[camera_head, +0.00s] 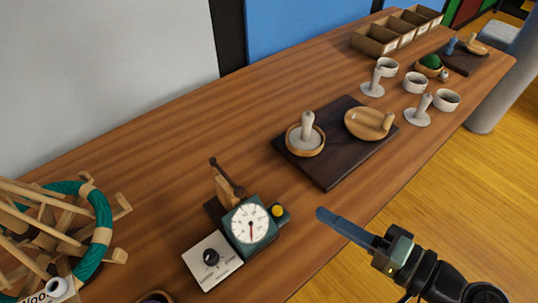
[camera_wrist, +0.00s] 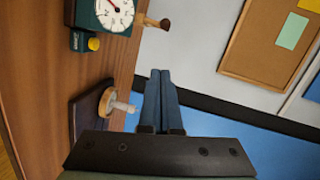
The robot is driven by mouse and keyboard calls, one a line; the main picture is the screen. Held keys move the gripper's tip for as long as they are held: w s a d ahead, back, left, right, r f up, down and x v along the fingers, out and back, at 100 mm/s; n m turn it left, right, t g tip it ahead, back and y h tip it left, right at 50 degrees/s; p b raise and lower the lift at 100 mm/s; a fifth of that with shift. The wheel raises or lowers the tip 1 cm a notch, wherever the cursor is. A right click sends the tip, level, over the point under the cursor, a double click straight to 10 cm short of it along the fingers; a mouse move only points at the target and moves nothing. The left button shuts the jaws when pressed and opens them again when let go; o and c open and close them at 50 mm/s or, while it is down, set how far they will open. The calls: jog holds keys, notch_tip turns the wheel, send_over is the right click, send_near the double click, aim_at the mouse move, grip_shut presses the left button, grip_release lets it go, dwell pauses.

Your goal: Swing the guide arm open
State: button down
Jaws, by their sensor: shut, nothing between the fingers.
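A dark green box with a round white dial (camera_head: 250,224) and a yellow button stands at the table's front. A wooden arm with a dark knob (camera_head: 222,187) rises behind the dial; it looks like the guide arm. In the wrist view the dial box (camera_wrist: 103,22) is at the top, and the wooden piece with its dark end (camera_wrist: 153,22) sticks out to the right. My gripper (camera_head: 320,213) has its blue fingers together and empty, right of the box and apart from it. The fingers also show in the wrist view (camera_wrist: 160,72), below the wooden piece.
A white control box with a black knob (camera_head: 212,262) adjoins the dial box. A wooden winder with teal yarn (camera_head: 98,235) stands left. A dark board (camera_head: 332,173) with wooden bowls lies behind my gripper. White cups and an organizer (camera_head: 374,40) stand farther back. The table along the wall is clear.

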jog(key=w+a+f, duration=0.1)
jog(key=w+a, duration=0.5)
jog(key=a, duration=0.5)
jog(key=shift+w+f+p, duration=0.15)
jog(key=shift+f+p, duration=0.15)
jog(key=shift+f, duration=0.1)
jog(key=shift+a, duration=0.15)
jog(key=shift+s+a+m+t+p, duration=0.25)
jog(key=shift+s+m+t+p, duration=0.05)
jog(key=shift+s+m+t, duration=0.1)
